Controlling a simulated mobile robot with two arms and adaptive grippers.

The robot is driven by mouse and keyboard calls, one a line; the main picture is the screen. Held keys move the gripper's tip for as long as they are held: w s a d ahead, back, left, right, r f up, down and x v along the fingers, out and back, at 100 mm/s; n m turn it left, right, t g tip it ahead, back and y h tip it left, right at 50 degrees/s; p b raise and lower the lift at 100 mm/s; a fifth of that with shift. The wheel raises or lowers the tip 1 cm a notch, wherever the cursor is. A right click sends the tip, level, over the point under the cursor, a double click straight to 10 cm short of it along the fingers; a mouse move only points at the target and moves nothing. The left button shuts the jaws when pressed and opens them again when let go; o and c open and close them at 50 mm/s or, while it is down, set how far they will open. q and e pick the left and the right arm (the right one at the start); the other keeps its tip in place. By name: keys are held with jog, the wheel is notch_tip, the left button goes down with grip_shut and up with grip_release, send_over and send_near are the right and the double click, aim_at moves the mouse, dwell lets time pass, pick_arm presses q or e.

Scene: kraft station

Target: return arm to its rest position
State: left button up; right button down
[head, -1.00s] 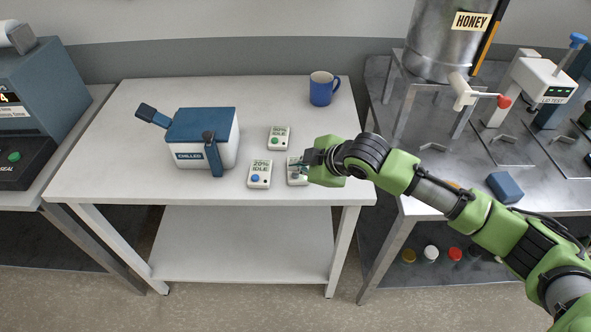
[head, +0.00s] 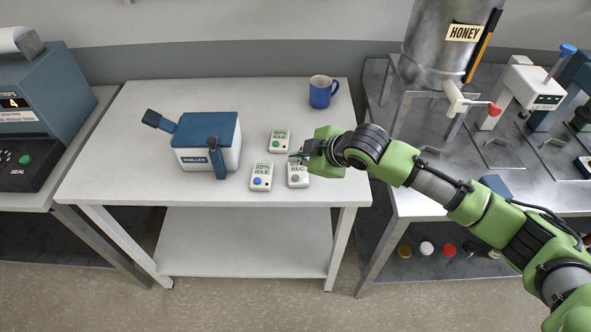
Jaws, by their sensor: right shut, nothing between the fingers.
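My right arm comes in from the right, and its gripper (head: 298,157) is shut and empty. It hangs over the white table (head: 120,180), close above the back of a small white device with a "REC" display (head: 298,181). I cannot tell whether the fingertips touch anything. Beside that device lie one showing "20% IDLE" (head: 261,183) and another (head: 279,139) farther back. My left gripper is out of view.
A blue-and-white "CHILLED" box (head: 205,130) with its dark handles stands left of the devices. A blue mug (head: 321,95) is at the back right. A honey tank (head: 440,50) and a blue block (head: 496,186) are on the metal bench. The table's front left is clear.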

jog(key=shift+r, duration=0.25)
dwell(0.6)
jog(key=s+a+f+m, duration=0.1)
jog(key=s+f+m, duration=0.1)
jog(key=s, duration=0.4)
jog(key=s+f+m, duration=0.3)
jog(key=s, duration=0.4)
jog(key=s+d+f+m+g+h, duration=0.1)
jog(key=s+d+f+m+h, duration=0.1)
jog(key=s+d+m, duration=0.35)
jog(key=s+d+f+m+g+h, duration=0.1)
jog(key=s+d+f+m+h, duration=0.15)
jog(key=s+d, duration=0.6)
jog(key=s+d+f+m+g+h, duration=0.1)
jog(key=s+d+f+m+h, duration=0.15)
jog(key=s+d, duration=0.45)
notch_tip(320, 180, down, 30)
jog(key=s+r+g+y+b, duration=0.1)
jog(key=s+g+b, duration=0.1)
jog(key=b, duration=0.1)
jog(key=s+d+f+b, duration=0.2)
jog(key=s+d+f, duration=0.1)
jog(key=s+f, duration=1.3)
notch_tip(320, 180, down, 2)
jog(key=shift+s+f+g, duration=0.2)
jog(key=shift+g, duration=0.2)
